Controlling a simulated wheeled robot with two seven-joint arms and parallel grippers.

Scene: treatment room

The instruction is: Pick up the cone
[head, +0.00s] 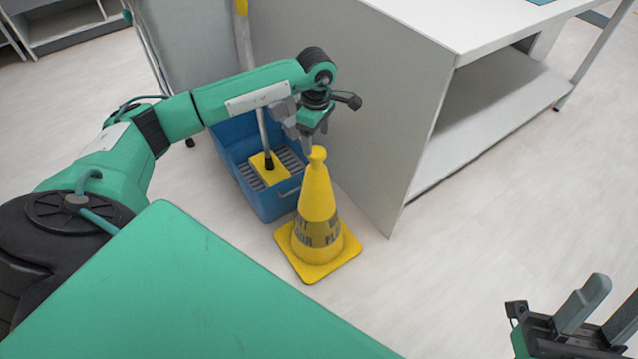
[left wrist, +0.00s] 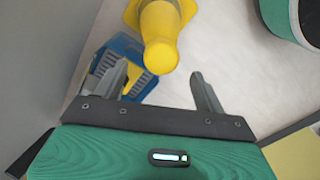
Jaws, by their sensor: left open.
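A yellow cone (head: 317,205) with dark lettering stands upright on the floor, its square base flat. My left gripper (head: 307,140) is just above the cone's knobbed top, fingers pointing down. In the left wrist view the cone (left wrist: 159,40) shows beyond and between the open fingers of the left gripper (left wrist: 165,88). Nothing is held between them. My right gripper (head: 590,312) shows in the lower right corner of the head view, away from the cone, its two fingers apart with nothing between them.
A blue mop bucket (head: 268,205) with a yellow mop head (head: 270,172) stands close behind the cone. A white cabinet (head: 385,110) rises just right of the bucket and behind the cone. The floor to the right of the cone is clear.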

